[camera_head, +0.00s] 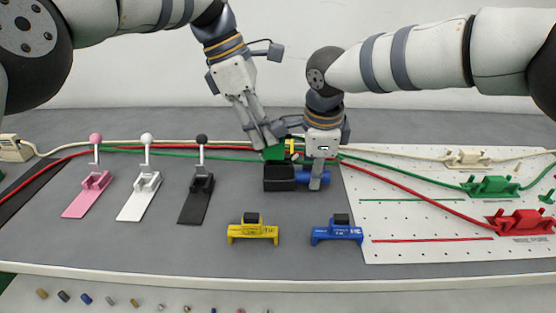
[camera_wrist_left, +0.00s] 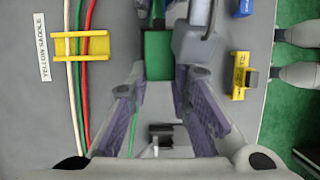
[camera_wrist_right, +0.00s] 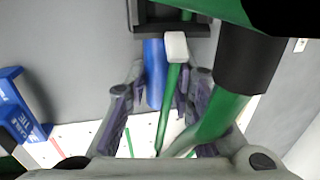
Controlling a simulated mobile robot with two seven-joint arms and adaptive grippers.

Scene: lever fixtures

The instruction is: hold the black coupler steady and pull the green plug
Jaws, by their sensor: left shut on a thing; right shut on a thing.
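The black coupler (camera_head: 279,184) sits on the table at the middle, with a blue cylindrical part (camera_wrist_right: 153,75) sticking out of its right side. The green plug (camera_head: 273,153) is at the top of the coupler; it also shows as a green block in the left wrist view (camera_wrist_left: 158,55). My left gripper (camera_head: 266,143) is shut on the green plug from above. My right gripper (camera_head: 317,183) is shut on the blue part, just right of the coupler's black body. My fingers hide parts of both, and I cannot tell how deep the plug sits.
Pink (camera_head: 92,185), white (camera_head: 141,190) and black (camera_head: 199,190) lever fixtures stand at left. Yellow (camera_head: 252,232) and blue (camera_head: 337,232) saddles lie in front. A white perforated board (camera_head: 410,215) at right bears green (camera_head: 490,186) and red (camera_head: 520,222) fixtures. Cables run behind the coupler.

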